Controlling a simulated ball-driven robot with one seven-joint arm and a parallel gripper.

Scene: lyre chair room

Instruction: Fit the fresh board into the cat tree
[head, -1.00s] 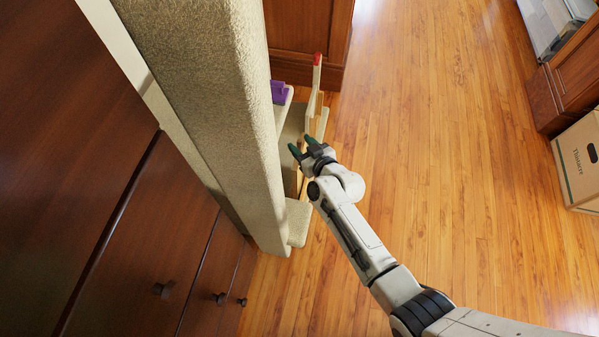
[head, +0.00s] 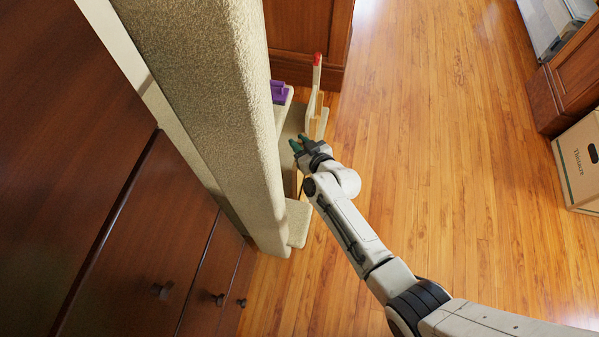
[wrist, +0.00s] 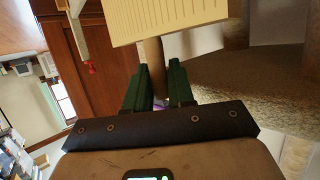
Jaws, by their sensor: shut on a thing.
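The cat tree (head: 205,110) rises on the left of the head view, a tall beige carpeted post with lower platforms. My gripper (head: 298,143) is low beside these platforms. In the wrist view its green fingers (wrist: 160,68) are shut on a round brown bar (wrist: 153,82). A pale cream board with fine parallel lines (wrist: 170,18) lies just beyond the fingertips; the bar's upper end meets its edge. I cannot tell whether bar and board are joined. A light wooden upright with a red tip (head: 317,62) stands behind my gripper. A purple piece (head: 279,92) sits on a platform.
A dark wood drawer unit (head: 150,220) fills the left side. Another wood cabinet (head: 305,40) stands behind the tree. A cardboard box (head: 580,160) is at the far right. The wooden floor (head: 450,150) between is clear.

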